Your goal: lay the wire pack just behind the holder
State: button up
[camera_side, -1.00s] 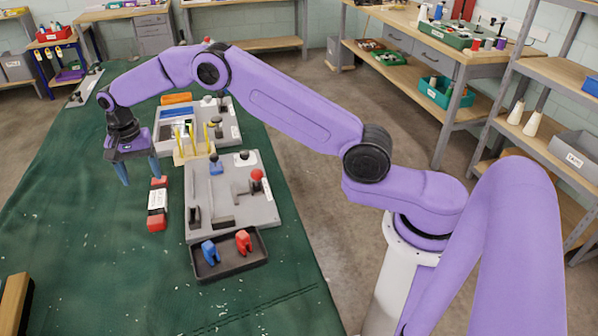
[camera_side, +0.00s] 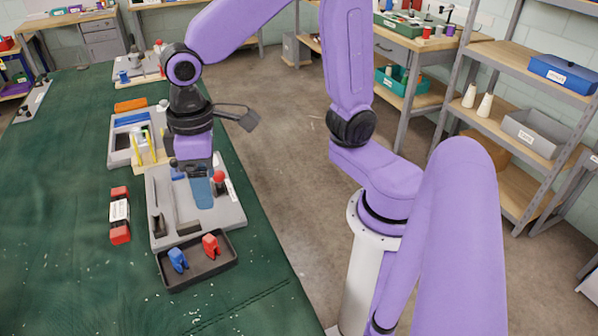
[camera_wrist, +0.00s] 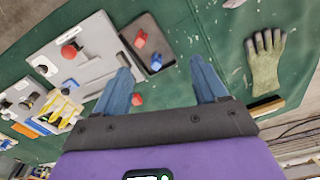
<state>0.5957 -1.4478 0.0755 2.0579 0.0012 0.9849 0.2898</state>
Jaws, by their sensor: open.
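A red pack with a white label and dark bands (camera_side: 120,215), apparently the wire pack, lies on the green cloth left of the grey fixture plate in the side view. In the wrist view one red end (camera_wrist: 137,100) shows beside my left finger; that finger hides more of it. A small wooden block with upright yellow pegs (camera_side: 150,158), apparently the holder, stands behind the plate; its yellow pegs also show in the wrist view (camera_wrist: 64,112). My gripper (camera_side: 200,190) is above the plate, open and empty, apart from the pack. It also shows in the wrist view (camera_wrist: 160,68).
The grey plate (camera_side: 218,218) carries a red-topped knob and raised bars. A dark tray (camera_side: 208,268) with a blue and a red piece sits in front. An orange bar (camera_side: 130,105) lies farther back. A glove (camera_wrist: 265,62) lies on the cloth. The cloth left of the pack is clear.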

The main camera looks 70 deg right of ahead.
jog(key=s+d+f+n, duration=0.1)
jog(key=s+d+n, duration=0.5)
jog(key=s, duration=0.8)
jog(key=d, duration=0.3)
jog(key=shift+d+f, duration=0.2)
jog(key=shift+f, duration=0.2)
